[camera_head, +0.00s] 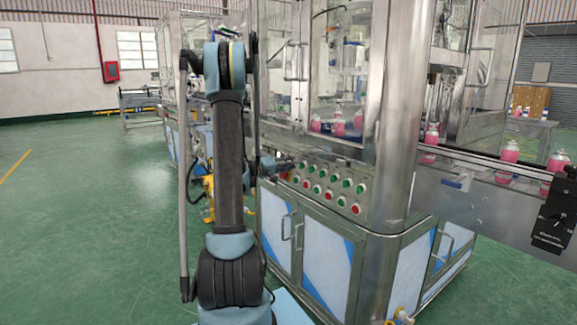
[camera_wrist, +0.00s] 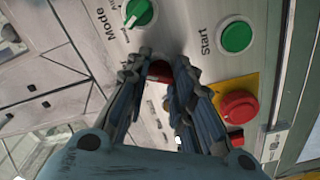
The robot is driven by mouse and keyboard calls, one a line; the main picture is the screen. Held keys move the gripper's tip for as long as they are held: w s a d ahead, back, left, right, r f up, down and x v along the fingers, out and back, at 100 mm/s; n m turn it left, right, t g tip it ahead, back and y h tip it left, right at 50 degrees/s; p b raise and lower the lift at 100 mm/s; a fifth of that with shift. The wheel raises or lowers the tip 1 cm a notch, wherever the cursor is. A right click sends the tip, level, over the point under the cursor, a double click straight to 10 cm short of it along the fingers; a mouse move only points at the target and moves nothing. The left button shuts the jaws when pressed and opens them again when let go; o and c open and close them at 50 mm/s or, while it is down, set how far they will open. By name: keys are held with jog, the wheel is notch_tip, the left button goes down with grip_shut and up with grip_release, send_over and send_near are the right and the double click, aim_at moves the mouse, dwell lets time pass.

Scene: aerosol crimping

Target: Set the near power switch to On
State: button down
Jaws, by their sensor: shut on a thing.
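My gripper (camera_wrist: 160,80) is over a metal control panel in the wrist view. Its two blue-grey fingers are closed around a small dark red switch knob (camera_wrist: 159,69). The fingers cover most of this knob. Its label and the way it is turned cannot be read, so I cannot tell whether it is at On. In the head view the panel (camera_head: 300,172) is on the front of the machine, and my arm stands in front of its left end. My gripper is not clearly visible there.
A green Mode knob (camera_wrist: 139,13) and a green Start button (camera_wrist: 235,37) are close beside the fingers. A red button on a yellow plate (camera_wrist: 238,106) sits right of them. In the head view, a conveyor (camera_head: 470,160) with pink bottles extends right. Green floor (camera_head: 100,230) is clear at left.

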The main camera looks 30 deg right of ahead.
jog(key=shift+w, duration=0.15)
jog(key=c, duration=1.4)
grip_release()
jog(key=shift+w, duration=0.1)
jog(key=shift+o, duration=0.2)
jog(key=shift+a, duration=0.2)
